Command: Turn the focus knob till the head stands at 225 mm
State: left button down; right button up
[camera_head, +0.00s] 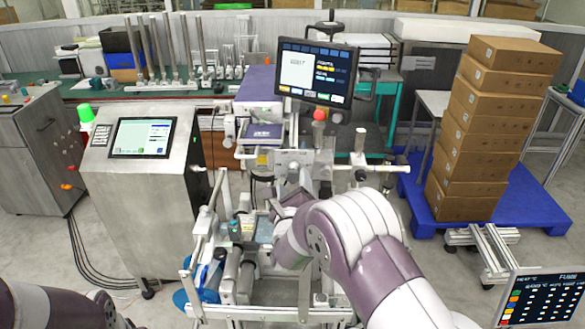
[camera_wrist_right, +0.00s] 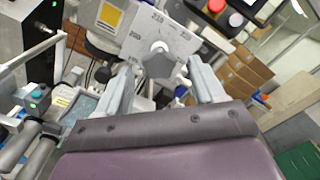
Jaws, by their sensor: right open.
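In the right wrist view a pale scale plate (camera_wrist_right: 182,36) carries printed numbers around a light round knob (camera_wrist_right: 160,48). The numbers are too small to read surely, so I cannot tell where the head stands. My right gripper (camera_wrist_right: 163,68) is open, with one finger on each side of the knob's lower part; I cannot tell whether they touch it. In the head view my right gripper (camera_head: 290,203) is at the middle of the metal machine frame (camera_head: 265,312), partly hidden by my own arm. Only a link of my left arm shows at lower left; its gripper is out of view.
A monitor (camera_head: 316,72) stands above the machine, with a red button (camera_head: 319,115) below it. A grey control cabinet (camera_head: 140,190) stands at left. Stacked cartons (camera_head: 490,130) rest on a blue pallet (camera_head: 535,205) at right. Rods and rails crowd the space around the gripper.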

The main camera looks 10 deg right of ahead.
aim_at(293, 178)
jog(key=p+x, duration=0.1)
jog(key=x, duration=0.3)
jog(key=shift+w, duration=0.2)
pick_arm(q)
jog(key=shift+r, duration=0.85)
